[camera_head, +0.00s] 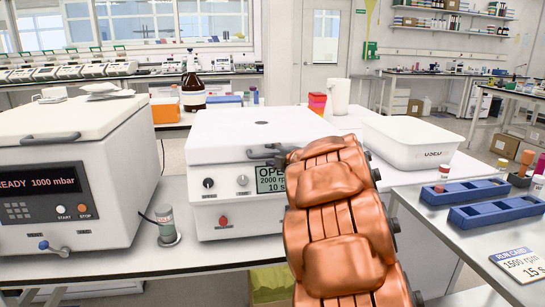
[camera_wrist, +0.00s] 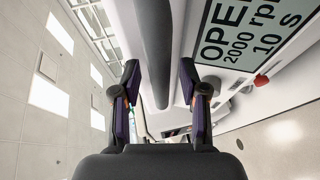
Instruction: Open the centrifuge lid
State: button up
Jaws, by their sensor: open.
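The centrifuge (camera_head: 235,220) is the white box in the middle of the bench in the head view. Its display (camera_head: 271,179) shows "OPE…", 2000 rpm and 10 s, partly covered by my arm. Its white lid (camera_head: 235,130) lies flat and shut on top. A dark bar handle (camera_head: 258,153) sits at the lid's front edge; it also shows in the wrist view (camera_wrist: 154,45). In the wrist view my gripper (camera_wrist: 159,78) is open, with the handle running between its fingertips. Neither finger clearly touches it. In the head view my orange arm hides most of the gripper.
A white tub (camera_head: 410,140) stands right of the centrifuge. Blue racks (camera_head: 465,191) and a run card (camera_head: 522,263) lie farther right.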

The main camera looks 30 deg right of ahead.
jog(key=shift+c, duration=0.4)
grip_shut()
jog(key=shift+r, duration=0.15)
